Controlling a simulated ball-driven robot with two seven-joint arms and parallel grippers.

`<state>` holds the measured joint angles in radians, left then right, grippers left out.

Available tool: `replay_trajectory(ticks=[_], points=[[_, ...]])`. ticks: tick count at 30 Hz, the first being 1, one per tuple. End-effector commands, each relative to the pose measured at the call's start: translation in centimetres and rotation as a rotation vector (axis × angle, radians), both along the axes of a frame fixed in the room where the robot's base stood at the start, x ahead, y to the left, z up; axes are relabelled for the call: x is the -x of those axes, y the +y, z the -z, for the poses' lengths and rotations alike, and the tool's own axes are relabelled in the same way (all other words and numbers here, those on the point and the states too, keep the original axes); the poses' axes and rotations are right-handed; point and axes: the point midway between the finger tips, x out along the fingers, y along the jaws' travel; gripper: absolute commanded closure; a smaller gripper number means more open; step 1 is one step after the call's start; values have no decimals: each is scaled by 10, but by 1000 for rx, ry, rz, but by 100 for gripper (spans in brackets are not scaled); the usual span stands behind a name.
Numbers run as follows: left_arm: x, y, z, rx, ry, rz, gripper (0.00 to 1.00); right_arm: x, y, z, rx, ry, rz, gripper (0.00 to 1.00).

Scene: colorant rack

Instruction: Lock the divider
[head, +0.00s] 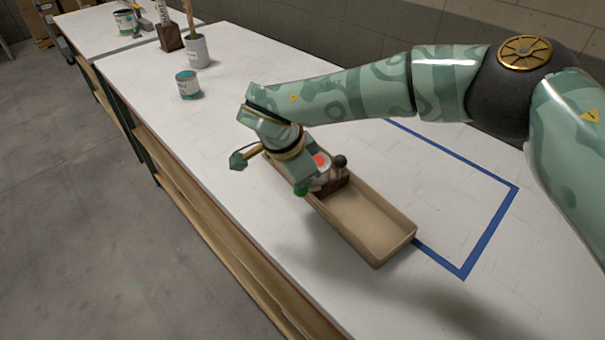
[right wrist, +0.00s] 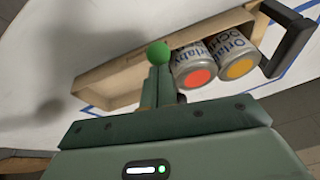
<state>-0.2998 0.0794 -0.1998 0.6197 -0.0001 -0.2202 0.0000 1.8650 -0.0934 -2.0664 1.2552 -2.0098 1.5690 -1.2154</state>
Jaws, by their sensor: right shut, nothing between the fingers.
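A long open wooden rack (head: 375,235) lies on the white table and also shows in the wrist view (right wrist: 110,85). A dark brown divider (head: 334,186) stands across it, with a black ball knob (head: 340,160) beside it; I cannot tell whether it is locked. A green ball (head: 302,191) is at the rack's near side, and in the wrist view it (right wrist: 158,53) sits right at my fingertips. My right gripper (right wrist: 160,85) is shut with nothing held, over the rack's near wall. I cannot tell whether it touches the green ball. My left gripper is not in view.
Two colorant cans with a red (right wrist: 199,77) and an orange lid (right wrist: 240,68) lie in the rack next to my fingers. Blue tape (head: 490,225) marks the table. A paint can (head: 188,85) and a pot (head: 197,50) stand farther back. The table's right front is clear.

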Motion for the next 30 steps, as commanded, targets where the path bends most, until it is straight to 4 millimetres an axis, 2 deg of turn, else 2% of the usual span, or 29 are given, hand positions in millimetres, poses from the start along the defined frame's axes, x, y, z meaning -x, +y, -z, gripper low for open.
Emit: replay_trajectory(ticks=[5, 8, 15, 21, 25, 30], points=[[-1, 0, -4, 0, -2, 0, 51, 4, 3, -13, 0, 0, -1, 100], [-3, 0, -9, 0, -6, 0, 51, 9, 9, -34, 0, -3, -3, 100], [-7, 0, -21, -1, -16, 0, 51, 25, 24, -98, -1, -5, -1, 100], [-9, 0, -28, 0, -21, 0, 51, 36, 34, -136, 0, -4, 0, 100], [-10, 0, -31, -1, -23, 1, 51, 39, 37, -149, 0, -2, -1, 100], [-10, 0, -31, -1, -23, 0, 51, 41, 39, -153, 0, 0, -1, 100]])
